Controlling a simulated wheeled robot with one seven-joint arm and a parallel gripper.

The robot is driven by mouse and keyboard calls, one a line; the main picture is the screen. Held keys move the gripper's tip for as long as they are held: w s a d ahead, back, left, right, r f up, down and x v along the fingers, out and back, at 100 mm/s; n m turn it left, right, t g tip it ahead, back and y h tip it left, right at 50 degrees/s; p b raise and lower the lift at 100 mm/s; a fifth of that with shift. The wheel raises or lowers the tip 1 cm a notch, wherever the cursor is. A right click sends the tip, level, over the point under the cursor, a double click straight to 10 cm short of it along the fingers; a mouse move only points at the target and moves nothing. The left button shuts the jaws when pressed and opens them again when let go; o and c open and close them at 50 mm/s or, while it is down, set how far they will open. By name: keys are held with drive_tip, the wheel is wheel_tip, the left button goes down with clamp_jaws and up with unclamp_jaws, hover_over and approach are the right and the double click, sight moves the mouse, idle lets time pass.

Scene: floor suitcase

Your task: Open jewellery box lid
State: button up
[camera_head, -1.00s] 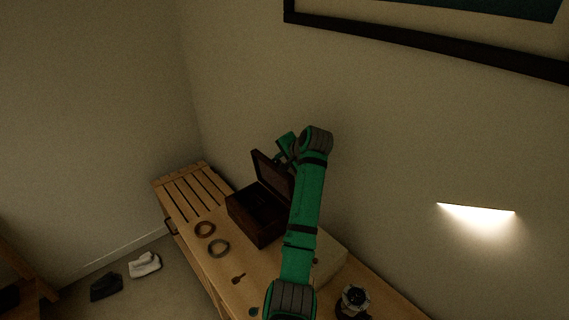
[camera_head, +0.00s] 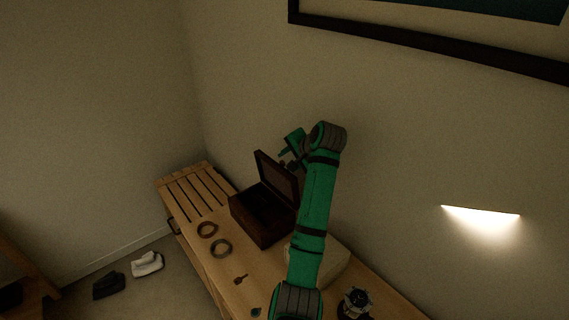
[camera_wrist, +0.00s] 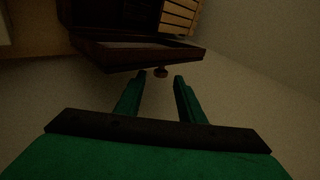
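The dark brown jewellery box (camera_head: 248,224) stands on the wooden bench, its interior exposed. Its lid (camera_head: 274,174) is raised and leans back towards the wall. My gripper (camera_head: 284,158) is at the lid's upper edge, on the wall side, partly hidden by my own arm. In the wrist view, the two green fingers (camera_wrist: 160,78) are apart.
The slatted bench (camera_head: 195,190) runs along the wall. A pale box (camera_head: 330,262) and a dark round object (camera_head: 354,302) stand to the right. Shoes (camera_head: 147,264) are on the floor.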

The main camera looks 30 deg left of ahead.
drive_tip(key=v, duration=0.6)
idle(0.4)
